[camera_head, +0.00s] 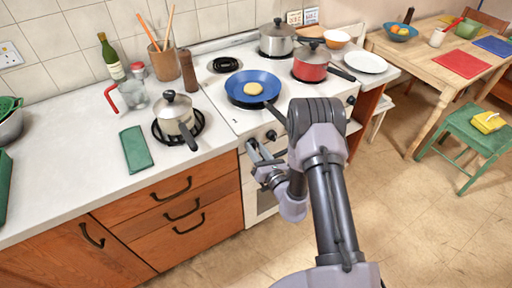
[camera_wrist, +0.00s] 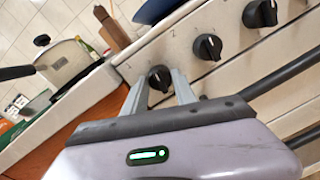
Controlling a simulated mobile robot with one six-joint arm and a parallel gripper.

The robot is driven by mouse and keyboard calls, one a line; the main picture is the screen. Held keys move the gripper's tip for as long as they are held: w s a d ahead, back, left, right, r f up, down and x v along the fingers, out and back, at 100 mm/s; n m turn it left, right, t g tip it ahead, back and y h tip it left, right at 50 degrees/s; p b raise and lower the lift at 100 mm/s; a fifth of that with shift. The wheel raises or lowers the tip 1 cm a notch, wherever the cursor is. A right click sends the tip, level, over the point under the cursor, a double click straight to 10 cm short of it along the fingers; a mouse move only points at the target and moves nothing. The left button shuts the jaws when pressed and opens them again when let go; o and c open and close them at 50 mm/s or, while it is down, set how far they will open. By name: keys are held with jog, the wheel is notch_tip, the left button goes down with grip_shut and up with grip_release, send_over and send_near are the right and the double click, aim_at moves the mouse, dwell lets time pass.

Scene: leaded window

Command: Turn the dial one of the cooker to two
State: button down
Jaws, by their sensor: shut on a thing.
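The cooker (camera_head: 222,98) is white, with a row of black dials along its front panel. The leftmost dial (camera_wrist: 158,78) sits between the two fingers of my gripper (camera_wrist: 160,84) in the wrist view, and the gripper is shut on it. In the head view my gripper (camera_head: 254,152) is at the left end of the cooker's front, and its fingers partly hide that dial. I cannot clearly read the dial's setting. Another dial (camera_wrist: 207,46) and a third dial (camera_wrist: 260,13) stand to its right, free of the gripper.
A blue frying pan (camera_head: 268,82) with its handle towards my arm, a red pot (camera_head: 310,70) and a steel pot (camera_head: 276,44) stand on the cooker. A lidded saucepan (camera_head: 175,116) is on the worktop to the left. An oven door rail (camera_wrist: 290,72) runs below the dials.

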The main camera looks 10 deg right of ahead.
jog(key=m+p, duration=0.3)
jog(key=m, duration=0.2)
jog(key=shift+r, duration=0.2)
jog(key=m+p, duration=0.1)
jog(key=m, duration=0.7)
jog(key=m+y+p, duration=0.1)
jog(key=m+p, duration=0.1)
jog(key=m, duration=0.5)
jog(key=shift+w+d+f+m+g+y, duration=0.1)
jog(key=shift+w+d+m+g+y, duration=0.05)
jog(key=shift+m+g+y, duration=0.2)
jog(key=c, duration=1)
grip_release()
jog(key=shift+m, duration=0.25)
